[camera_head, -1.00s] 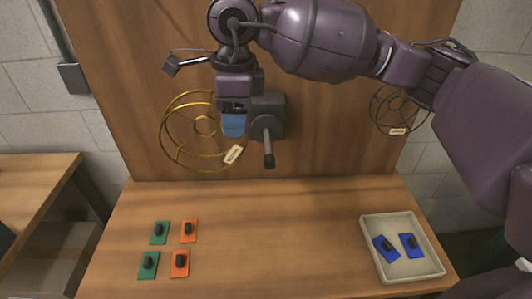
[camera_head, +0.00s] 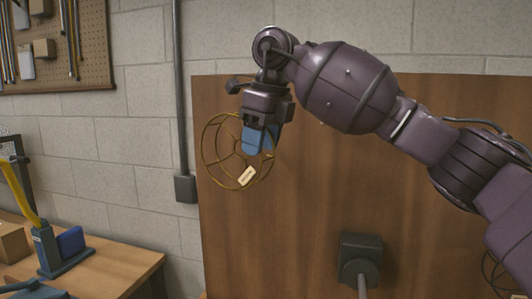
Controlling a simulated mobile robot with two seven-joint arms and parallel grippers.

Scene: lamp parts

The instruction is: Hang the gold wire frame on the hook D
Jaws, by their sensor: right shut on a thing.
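The gold wire frame (camera_head: 232,152) is a round, open cage of thin wire with a pale tag (camera_head: 246,177) on its lower right. My right gripper (camera_head: 258,142), with blue fingers, is shut on the frame's upper right side and holds it in the air before the left edge of the wooden panel. A dark block with a projecting grey peg (camera_head: 360,265) is on the panel, below and right of the frame and apart from it. No letter is readable, so I cannot tell whether this is hook D. My left gripper is not in view.
A dark wire frame (camera_head: 505,272) shows partly at the lower right edge. A grey conduit with a box (camera_head: 186,188) runs down the block wall. A side table (camera_head: 120,275) at lower left bears a blue and yellow item and a carton. The panel's middle is clear.

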